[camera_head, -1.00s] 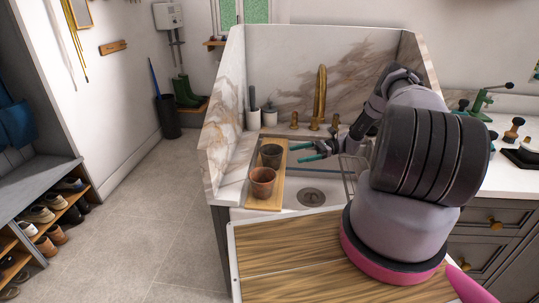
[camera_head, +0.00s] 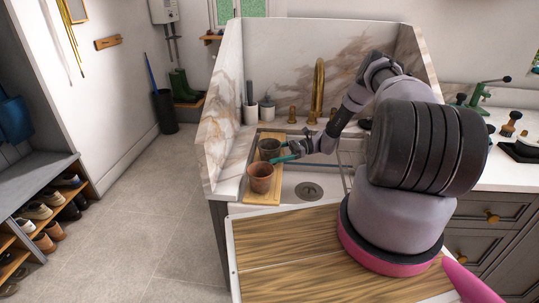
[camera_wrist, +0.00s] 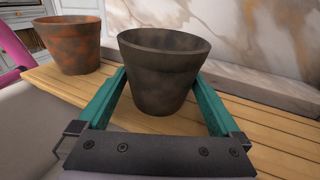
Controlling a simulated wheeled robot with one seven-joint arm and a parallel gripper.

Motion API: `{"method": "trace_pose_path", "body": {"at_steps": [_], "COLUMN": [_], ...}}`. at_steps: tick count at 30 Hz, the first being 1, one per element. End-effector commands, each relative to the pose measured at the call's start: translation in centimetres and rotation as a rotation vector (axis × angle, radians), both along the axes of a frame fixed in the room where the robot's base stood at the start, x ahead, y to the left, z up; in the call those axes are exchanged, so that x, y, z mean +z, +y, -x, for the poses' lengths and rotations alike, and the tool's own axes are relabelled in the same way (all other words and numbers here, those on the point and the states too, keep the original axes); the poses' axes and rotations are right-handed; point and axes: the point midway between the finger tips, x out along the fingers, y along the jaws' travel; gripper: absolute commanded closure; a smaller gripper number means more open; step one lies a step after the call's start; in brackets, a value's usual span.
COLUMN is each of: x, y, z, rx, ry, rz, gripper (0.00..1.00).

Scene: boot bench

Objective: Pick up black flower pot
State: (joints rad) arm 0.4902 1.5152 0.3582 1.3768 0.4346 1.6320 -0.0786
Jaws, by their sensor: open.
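The black flower pot (camera_head: 269,149) stands upright on a wooden board (camera_head: 262,198) laid across the left side of the sink. In the wrist view the black pot (camera_wrist: 160,72) stands between the two green fingers of my gripper (camera_wrist: 160,98), which are open, one on each side of it. I cannot tell whether either finger touches the pot. In the head view my gripper (camera_head: 283,153) reaches in from the right, low beside the pot, and one finger passes in front of it.
A terracotta pot (camera_head: 261,178) stands on the same board, close in front of the black one. A brass faucet (camera_head: 318,85) and knobs are behind the sink. Containers (camera_head: 267,108) stand at the back left. The marble splashback (camera_head: 290,60) closes off the back and left.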

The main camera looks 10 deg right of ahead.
Motion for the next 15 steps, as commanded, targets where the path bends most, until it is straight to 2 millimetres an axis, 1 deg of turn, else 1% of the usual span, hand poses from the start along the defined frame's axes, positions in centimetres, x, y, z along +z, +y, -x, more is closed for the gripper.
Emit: {"method": "trace_pose_path", "body": {"at_steps": [2, 5, 6, 7, 8, 15], "x": [0.01, 0.01, 0.02, 0.02, 0.03, 0.11], "y": [-0.03, -0.04, -0.04, -0.04, -0.04, -0.06], "z": [-0.01, -0.01, -0.01, -0.01, -0.02, -0.03], "rx": [0.0, 0.0, 0.0, 0.0, 0.0, 0.0], "ry": [0.0, 0.0, 0.0, 0.0, 0.0, 0.0], "rz": [0.0, 0.0, 0.0, 0.0, -0.001, -0.001], "gripper": [0.0, 0.34, 0.5, 0.61, 0.63, 0.63]}}
